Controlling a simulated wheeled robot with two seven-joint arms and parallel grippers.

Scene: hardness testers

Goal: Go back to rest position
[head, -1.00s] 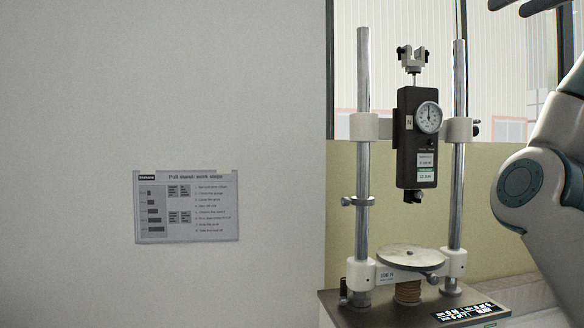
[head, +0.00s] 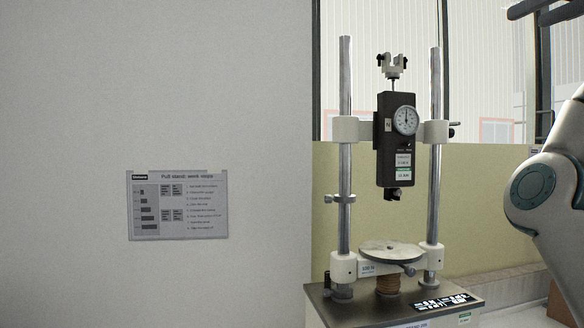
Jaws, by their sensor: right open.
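My right arm comes in at the right edge, a pale grey link with a dark round joint cap. The dark fingers of my right gripper (head: 530,13) show at the top right corner, partly cut off by the frame. They are open, apart from each other, with nothing seen between them. They are up and to the right of the test stand (head: 345,215) and do not appear to touch it. My left gripper is out of view.
The stand has two steel columns, a dark gauge (head: 396,155) with a round dial, and a round plate (head: 391,253) below. A printed work-steps sheet (head: 178,206) hangs on the grey wall at left. A low yellowish panel (head: 485,195) and windows are behind.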

